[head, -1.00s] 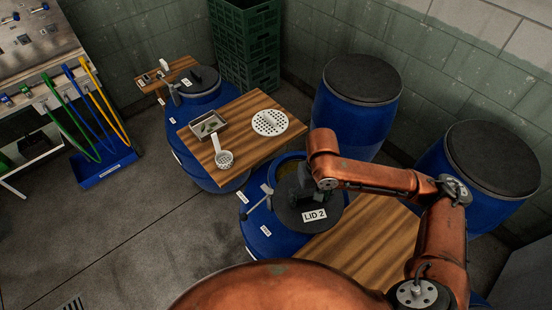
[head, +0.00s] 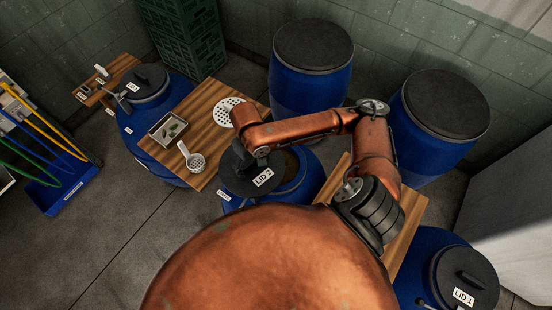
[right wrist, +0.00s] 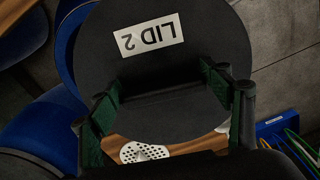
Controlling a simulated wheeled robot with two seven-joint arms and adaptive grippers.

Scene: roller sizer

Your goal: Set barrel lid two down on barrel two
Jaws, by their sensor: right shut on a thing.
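Lid two (head: 238,183), a dark round lid with a white "LID 2" label, is held by my right gripper (head: 247,156) over the left part of barrel two (head: 314,180). Barrel two is blue, and its open mouth shows to the right of the lid, so the lid is off-centre to the left. In the right wrist view, the lid (right wrist: 210,30) fills the upper middle, and the right gripper (right wrist: 168,115) has its green-padded fingers on both sides of the lid's handle. Whether the lid touches the rim cannot be told. My left gripper is not in view.
A wooden table (head: 205,100) with a tray (head: 168,130), a ladle strainer (head: 194,160) and a perforated disc (head: 224,112) stands beyond. Closed barrels stand at the back (head: 312,75) and right (head: 440,120). A barrel with lid one (head: 467,275) is front right.

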